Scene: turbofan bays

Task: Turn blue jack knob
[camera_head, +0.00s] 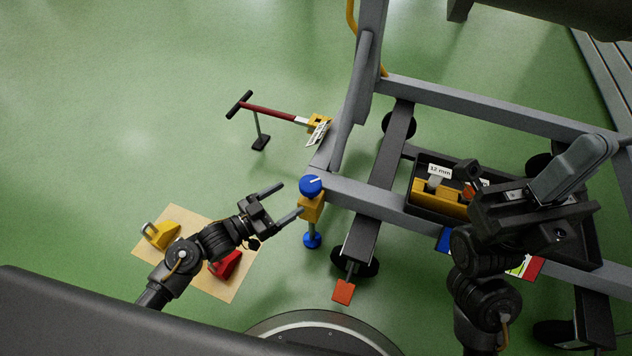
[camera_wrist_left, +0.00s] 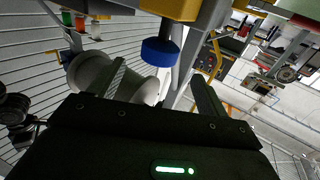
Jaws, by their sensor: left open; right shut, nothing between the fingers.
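The blue jack knob (camera_head: 311,186) sits on top of a yellow jack block (camera_head: 311,206) at the corner of the grey frame. A blue foot (camera_head: 312,240) shows below the block. My left gripper (camera_head: 291,199) is open and points at the jack from the left. Its fingertips are close to the knob and block; contact cannot be told. In the left wrist view a blue round part, which looks like the knob (camera_wrist_left: 160,52), shows between the fingers and beyond them, against the yellow block (camera_wrist_left: 172,9). My right gripper (camera_head: 596,148) is shut and empty over the frame's right side.
A tan mat (camera_head: 207,282) with yellow and red pieces lies at left. An orange pedal (camera_head: 344,291) sits in front.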

